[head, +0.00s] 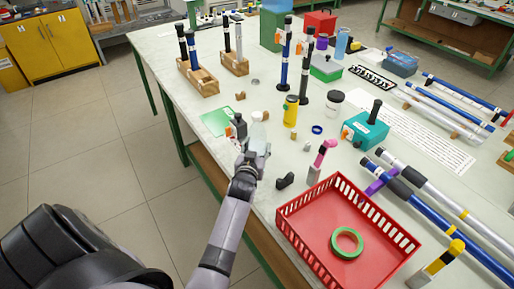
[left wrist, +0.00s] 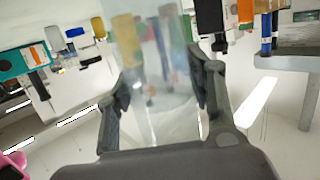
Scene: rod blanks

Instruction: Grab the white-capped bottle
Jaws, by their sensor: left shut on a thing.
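The white-capped bottle (head: 258,131) is clear and stands upright near the left edge of the table in the head view. My left gripper (head: 256,149) is around its lower part. In the left wrist view the see-through bottle (left wrist: 158,70) fills the space between the two fingers of the left gripper (left wrist: 163,92), which is shut on it. I cannot tell whether its base touches the table. My right gripper is not in view.
A dark bottle (head: 240,126) is close beside the clear bottle, on a green sheet (head: 213,121). A yellow can (head: 290,111), a pink-topped item (head: 322,158) and a red basket (head: 290,212) are to the right. Wooden rod holders (head: 203,84) stand farther back.

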